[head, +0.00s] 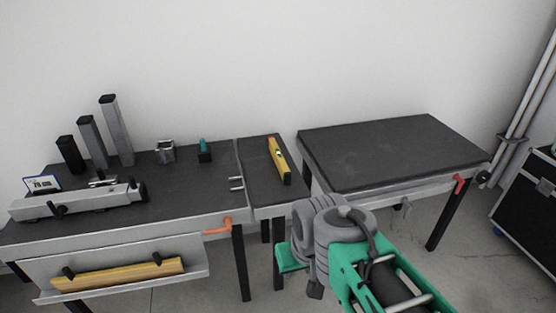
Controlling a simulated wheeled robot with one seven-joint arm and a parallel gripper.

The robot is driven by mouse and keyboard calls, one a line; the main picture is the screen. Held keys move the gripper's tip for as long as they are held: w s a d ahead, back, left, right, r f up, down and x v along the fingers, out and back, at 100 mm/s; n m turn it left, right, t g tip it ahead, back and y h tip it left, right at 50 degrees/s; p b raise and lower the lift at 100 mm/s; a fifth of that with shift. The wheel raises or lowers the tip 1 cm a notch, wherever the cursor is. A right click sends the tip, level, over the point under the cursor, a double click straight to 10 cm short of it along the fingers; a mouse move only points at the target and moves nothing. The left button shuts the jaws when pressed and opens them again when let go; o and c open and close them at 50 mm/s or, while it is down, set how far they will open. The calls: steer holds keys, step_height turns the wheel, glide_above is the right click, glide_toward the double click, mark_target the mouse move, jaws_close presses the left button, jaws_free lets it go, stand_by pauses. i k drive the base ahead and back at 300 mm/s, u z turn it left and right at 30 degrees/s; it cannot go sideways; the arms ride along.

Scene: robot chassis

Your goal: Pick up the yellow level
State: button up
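The yellow level (279,160) lies on the dark top of the narrow middle table section (262,196), near its right edge. It is a long yellow bar with a pale vial near its middle, and its near end points toward me. Nothing touches it from above. My arm's green and grey links show at the lower right, in front of the tables and well apart from the level. I cannot make out my gripper's fingers in this view.
The left workbench (195,195) holds upright grey posts (92,140), a long grey clamp device (78,202) and small blocks. A yellowish bar (130,277) lies on its front shelf. The right table (390,150) is bare. A black case (528,215) stands far right.

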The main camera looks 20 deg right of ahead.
mark_target(283, 169)
steer(key=u, duration=0.7)
steer(key=i, duration=1.8)
steer(key=z, duration=0.5)
